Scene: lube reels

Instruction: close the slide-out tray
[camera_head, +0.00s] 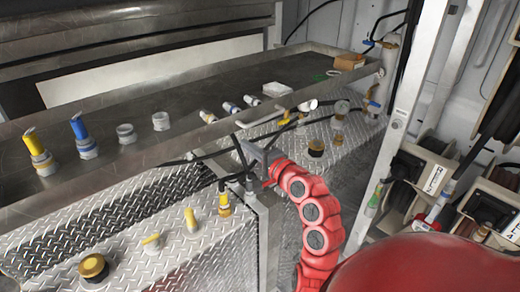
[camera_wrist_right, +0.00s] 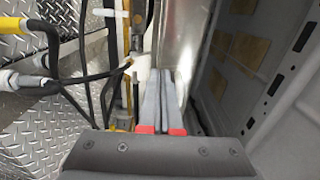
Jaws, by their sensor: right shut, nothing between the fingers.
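The slide-out tray seems to be the long grey metal tray (camera_head: 212,86) with a dark floor and raised rim, running across the upper left of the head view. It appears pulled out over the diamond-plate surfaces, with fittings on it. My right gripper (camera_head: 243,145) is at the tray's near long side, below its rim, among black hoses; I cannot tell whether it touches. In the right wrist view its fingers (camera_wrist_right: 163,98) lie together, empty, pointing toward a narrow gap beside a pale metal panel. My left gripper is not in view.
Yellow (camera_head: 38,152) and blue (camera_head: 82,137) fittings stand on the tray, with a white box (camera_head: 276,89) farther back. Diamond plate (camera_head: 160,250) with yellow-capped fittings lies in front. A white upright post (camera_head: 412,90) and hose reels (camera_head: 492,205) stand at right.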

